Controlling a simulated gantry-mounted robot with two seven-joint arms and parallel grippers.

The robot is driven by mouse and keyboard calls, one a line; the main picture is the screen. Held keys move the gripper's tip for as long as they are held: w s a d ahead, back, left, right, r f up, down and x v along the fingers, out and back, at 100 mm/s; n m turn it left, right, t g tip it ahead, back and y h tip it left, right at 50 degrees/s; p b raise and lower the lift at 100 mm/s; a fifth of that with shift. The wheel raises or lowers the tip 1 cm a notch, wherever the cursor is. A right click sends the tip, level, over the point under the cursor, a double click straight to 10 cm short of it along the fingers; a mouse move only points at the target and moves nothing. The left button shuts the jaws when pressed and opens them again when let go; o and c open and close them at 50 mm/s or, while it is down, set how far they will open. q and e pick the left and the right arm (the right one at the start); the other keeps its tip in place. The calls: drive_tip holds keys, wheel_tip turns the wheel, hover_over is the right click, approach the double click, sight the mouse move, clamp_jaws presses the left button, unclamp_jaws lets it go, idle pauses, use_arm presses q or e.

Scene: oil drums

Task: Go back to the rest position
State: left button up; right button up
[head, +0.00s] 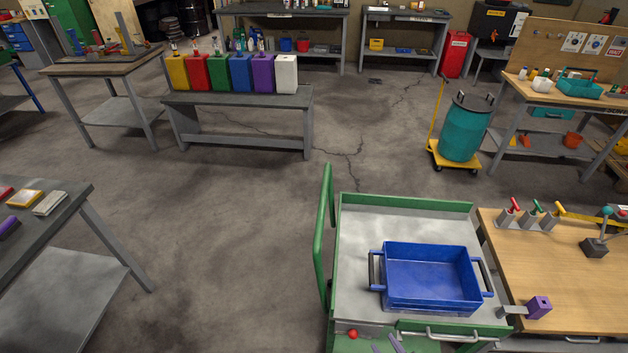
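Two slim grey-purple tips at the bottom edge of the head view look like the fingers of my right gripper (388,346). They stand a little apart with nothing visible between them. They are over the near end of the green cart (405,207), in front of the blue bin (430,274) and not touching it. The rest of this gripper and its arm are cut off by the frame edge. My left gripper is not in view.
A wooden workbench (560,262) with colored-handled tools and a purple block (538,307) adjoins the cart on the right. A dark table (45,235) stands at left. A teal drum (463,128) is on a yellow trolley. Open floor lies between the left table and cart.

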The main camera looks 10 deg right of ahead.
drive_tip(key=s+r+m+g, duration=0.2)
drive_tip(key=s+m+g, duration=0.1)
drive_tip(key=s+g, duration=0.65)
drive_tip(key=w+a+p+v, duration=0.1)
drive_tip(key=w+p+v, duration=0.1)
drive_tip(key=p+v, duration=1.2)
drive_tip(key=w+a+r+p+v, duration=0.1)
drive_tip(key=w+p+v, duration=0.1)
drive_tip(key=p+v, duration=1.3)
drive_tip(key=shift+w+t+h, duration=0.3)
drive_tip(key=shift+t, duration=0.15)
drive_tip(key=shift+r, duration=0.1)
